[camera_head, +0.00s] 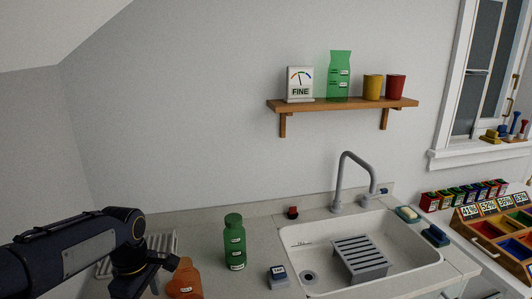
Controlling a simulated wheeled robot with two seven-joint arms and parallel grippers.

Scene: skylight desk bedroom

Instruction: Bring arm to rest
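My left arm comes in from the left edge, and its wrist bends down over the counter (195,222). My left gripper (138,280) points down at the bottom of the picture. Its fingertips are not clear, so I cannot tell if it is open or shut. An orange bottle (186,279) stands just right of it, partly cut off by the bottom edge. I cannot tell if the two touch. My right arm and gripper are not in view.
A green bottle (234,243) and a small grey block with a label (278,276) stand left of the white sink (415,262). A grey slotted rack (360,257) sits in the sink under the faucet (342,182). A metal drying rack (163,241) is behind my arm.

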